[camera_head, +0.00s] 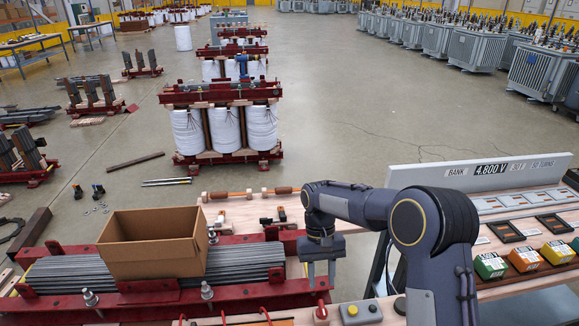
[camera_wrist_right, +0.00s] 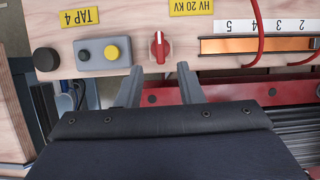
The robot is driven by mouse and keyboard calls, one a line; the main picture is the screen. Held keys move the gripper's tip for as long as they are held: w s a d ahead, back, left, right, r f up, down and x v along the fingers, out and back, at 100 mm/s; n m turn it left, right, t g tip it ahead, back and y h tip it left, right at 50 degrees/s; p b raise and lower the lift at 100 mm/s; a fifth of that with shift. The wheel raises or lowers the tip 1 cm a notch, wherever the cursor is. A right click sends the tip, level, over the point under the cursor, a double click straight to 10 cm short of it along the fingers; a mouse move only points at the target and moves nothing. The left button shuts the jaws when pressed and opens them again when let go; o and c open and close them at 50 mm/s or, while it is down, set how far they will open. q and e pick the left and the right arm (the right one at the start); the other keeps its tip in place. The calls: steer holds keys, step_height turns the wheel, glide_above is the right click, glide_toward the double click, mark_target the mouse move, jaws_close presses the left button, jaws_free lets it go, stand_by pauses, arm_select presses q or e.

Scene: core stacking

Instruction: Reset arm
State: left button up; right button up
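My right arm comes in from the lower right of the head view. Its gripper (camera_head: 321,281) points down, just right of the red-framed core base. Its two fingers are apart with nothing between them. In the right wrist view the gripper (camera_wrist_right: 160,78) also shows two separated, empty fingers, near a red knob (camera_wrist_right: 159,47) on a wooden panel. My left arm and gripper are not in the head view.
An open cardboard box (camera_head: 153,243) sits on stacked grey core sheets (camera_head: 75,270) in a red frame. A console with a grey sign board (camera_head: 430,176) stands at the right. A button box (camera_head: 361,312) is below the gripper. Open floor (camera_head: 330,110) lies beyond.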

steer(key=s+d+r+m+t+y+p, duration=0.1)
steer(key=s+d+r+t+y, duration=0.1)
steer(key=s+d+r, duration=0.4)
steer(key=s+d+r+t+y+p, duration=0.1)
steer(key=s+d+r+t, duration=0.1)
steer(key=s+r, duration=0.5)
steer(key=s+r+m+t+y+p, duration=0.1)
steer(key=s+r+t, duration=0.2)
steer(key=s, duration=0.9)
steer(key=t, duration=0.3)
steer(key=shift+s+p, duration=0.35)
steer(key=shift+p, duration=0.05)
